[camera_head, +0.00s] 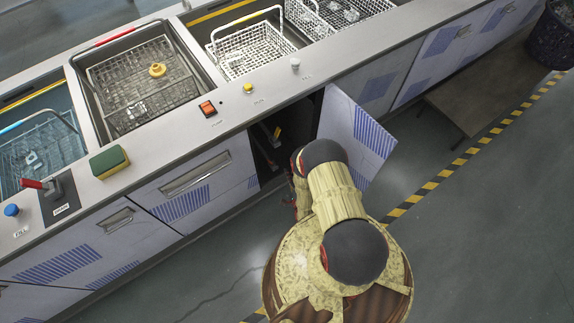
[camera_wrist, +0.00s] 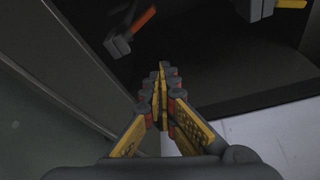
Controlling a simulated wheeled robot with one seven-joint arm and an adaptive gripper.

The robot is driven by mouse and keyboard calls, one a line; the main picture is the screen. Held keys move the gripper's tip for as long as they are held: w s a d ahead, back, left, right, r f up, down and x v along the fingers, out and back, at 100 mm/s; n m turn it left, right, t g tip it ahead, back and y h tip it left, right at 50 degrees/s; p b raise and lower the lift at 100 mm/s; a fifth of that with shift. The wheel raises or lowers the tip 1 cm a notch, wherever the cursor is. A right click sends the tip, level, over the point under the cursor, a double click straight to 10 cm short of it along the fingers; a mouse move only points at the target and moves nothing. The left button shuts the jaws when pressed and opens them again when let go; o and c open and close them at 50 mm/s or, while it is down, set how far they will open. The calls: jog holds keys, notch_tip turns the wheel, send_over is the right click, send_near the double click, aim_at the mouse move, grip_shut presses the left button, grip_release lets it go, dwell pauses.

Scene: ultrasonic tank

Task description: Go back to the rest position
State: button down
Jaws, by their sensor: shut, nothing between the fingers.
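My gripper (camera_wrist: 163,78) is shut in the wrist view, its fingers together with nothing between them. It points toward the dark inside of an open cabinet (camera_head: 263,152). A second grey fitting with a yellow-orange handle (camera_wrist: 290,4) is cut off at the top right.
The open cabinet door (camera_head: 355,128) stands close to my arm. The counter edge (camera_head: 230,122) runs above the opening. Tanks with wire baskets (camera_head: 143,85) are set into the counter. Open floor (camera_head: 490,220) lies right.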

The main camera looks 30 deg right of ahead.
jog(key=shift+s+a, duration=0.2)
jog(key=shift+s, duration=0.35)
